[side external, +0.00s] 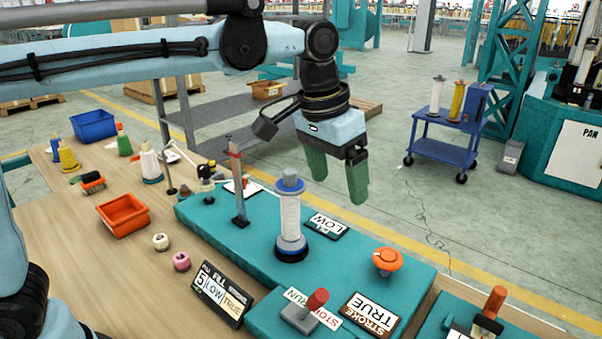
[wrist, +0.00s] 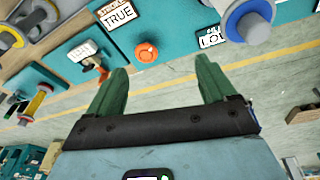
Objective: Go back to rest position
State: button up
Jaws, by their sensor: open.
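My gripper (side external: 338,178) has two green fingers and hangs in the air above the back edge of the teal machine base (side external: 262,232). In the wrist view my gripper (wrist: 160,78) is open, with nothing between its fingers. A white bobbin with a blue top (side external: 290,218) stands upright on the base, below and left of the fingers. It also shows at the top right of the wrist view (wrist: 252,25). The gripper is apart from it.
An orange knob (side external: 387,261), a red-handled lever (side external: 308,307) and a slim upright post (side external: 237,185) stand on the teal base. An orange tray (side external: 123,215), a blue bin (side external: 93,126) and several spools lie on the wooden table (side external: 85,270). Air around the gripper is clear.

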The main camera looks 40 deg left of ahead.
jog(key=s+a+f+n+t, duration=0.1)
jog(key=s+a+f+t, duration=0.1)
jog(key=s+a+f, duration=0.2)
jog(key=s+a+f+n+t+y, duration=0.1)
jog(key=s+a+f+t, duration=0.2)
jog(key=s+a+f, duration=0.2)
jog(key=s+a, duration=0.3)
jog(key=a, duration=0.4)
jog(key=shift+a+f+n, duration=0.2)
jog(key=shift+f+n, duration=0.05)
jog(key=shift+n, duration=0.15)
jog(key=w+d+r+g, duration=0.3)
jog(key=w+d+r, duration=0.3)
jog(key=w+r, duration=0.15)
jog(key=g, duration=0.4)
send_over(388, 255)
notch_tip(388, 255, down, 2)
jog(key=shift+m, duration=0.4)
notch_tip(388, 255, down, 12)
jog(key=shift+r, duration=0.1)
